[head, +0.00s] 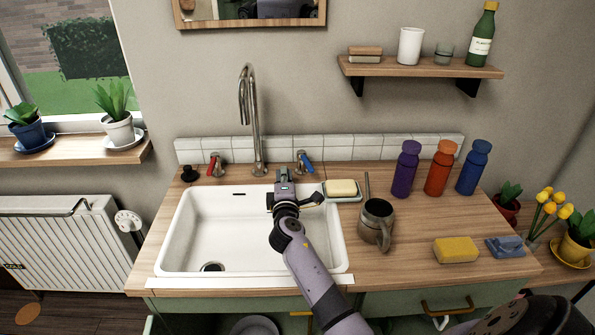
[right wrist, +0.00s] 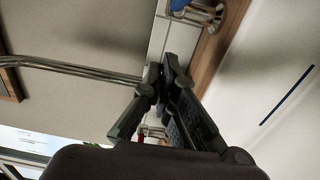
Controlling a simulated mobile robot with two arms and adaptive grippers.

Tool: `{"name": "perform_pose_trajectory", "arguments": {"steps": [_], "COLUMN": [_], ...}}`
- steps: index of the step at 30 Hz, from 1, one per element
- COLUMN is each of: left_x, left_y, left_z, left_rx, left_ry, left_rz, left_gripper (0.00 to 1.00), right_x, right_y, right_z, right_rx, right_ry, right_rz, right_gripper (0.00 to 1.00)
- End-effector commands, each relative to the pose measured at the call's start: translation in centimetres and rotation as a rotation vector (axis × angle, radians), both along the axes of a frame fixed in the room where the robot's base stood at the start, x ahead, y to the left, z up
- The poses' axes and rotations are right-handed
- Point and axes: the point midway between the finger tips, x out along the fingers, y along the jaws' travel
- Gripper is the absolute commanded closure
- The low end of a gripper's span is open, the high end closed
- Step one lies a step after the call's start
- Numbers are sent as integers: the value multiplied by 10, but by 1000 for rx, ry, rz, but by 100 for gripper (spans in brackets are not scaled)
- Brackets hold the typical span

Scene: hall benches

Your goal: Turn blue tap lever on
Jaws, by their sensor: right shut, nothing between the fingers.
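The blue tap lever (head: 307,162) sits on a chrome valve behind the sink, right of the tall curved spout (head: 252,120). In the right wrist view the blue lever (right wrist: 179,5) shows at the top edge, partly cut off. My right gripper (head: 283,174) is over the back of the sink, shut and empty, its tips just left of the blue lever and in front of it. In the right wrist view the fingertips (right wrist: 168,66) are together, apart from the lever. The red lever (head: 213,162) stands left of the spout. My left gripper is not in view.
The white sink (head: 176,236) lies under my right arm. A soap dish with yellow soap (head: 342,188) and a metal jug (head: 375,222) stand to its right. Bottles (head: 439,168), a yellow sponge (head: 456,249) and a blue item (head: 505,247) are farther right.

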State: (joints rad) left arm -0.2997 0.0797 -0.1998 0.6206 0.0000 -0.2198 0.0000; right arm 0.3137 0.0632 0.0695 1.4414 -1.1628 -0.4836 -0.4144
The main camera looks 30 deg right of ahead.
Motion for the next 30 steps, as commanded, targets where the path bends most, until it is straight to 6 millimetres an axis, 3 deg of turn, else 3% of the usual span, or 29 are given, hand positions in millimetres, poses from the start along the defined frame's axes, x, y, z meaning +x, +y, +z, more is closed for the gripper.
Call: {"name": "perform_pose_trajectory", "arguments": {"steps": [1, 9, 30], "left_x": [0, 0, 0], "left_y": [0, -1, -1], "left_z": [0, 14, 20], "left_rx": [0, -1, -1], "left_ry": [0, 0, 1], "left_rz": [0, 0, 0], "left_gripper": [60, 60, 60], "right_x": [8, -5, -10], "right_y": [-5, -37, -46], "right_z": [1, 1, 0], "right_rx": [0, 1, 0], "right_ry": [0, 0, 1], "right_rz": [-2, 0, 47], "right_gripper": [100, 100, 100]}}
